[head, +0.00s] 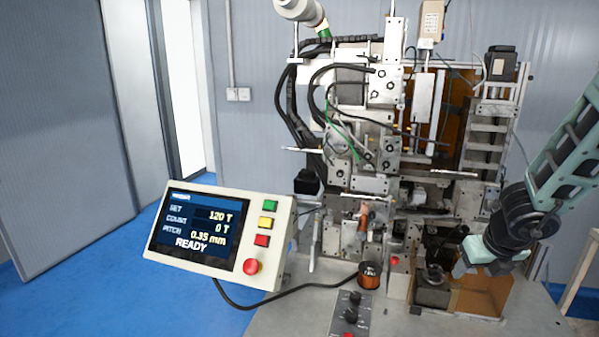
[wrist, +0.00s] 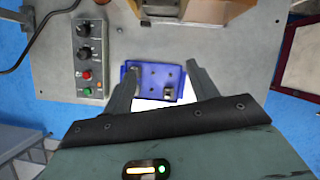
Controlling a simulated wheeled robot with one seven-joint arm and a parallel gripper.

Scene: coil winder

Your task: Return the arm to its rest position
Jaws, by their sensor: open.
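My arm shows at the right of the head view, in pale green and black, reaching down beside the winding machine. Its end hangs in front of the machine's lower right part; the fingers cannot be made out there. In the wrist view my gripper (wrist: 161,72) has its two dark fingers spread wide with nothing held between them. Beyond the fingertips lies a blue plate (wrist: 150,76) with small holes and small metal parts on it, near the edge of the grey bench (wrist: 215,45). I cannot tell how far below the fingers it is.
The coil winder (head: 385,130) stands close to the arm's left. A control panel (head: 215,235) reads READY, with 120 T set and 0 T counted. A copper spool (head: 370,275) and a knob box (head: 350,312) are on the bench. Blue floor is clear at left.

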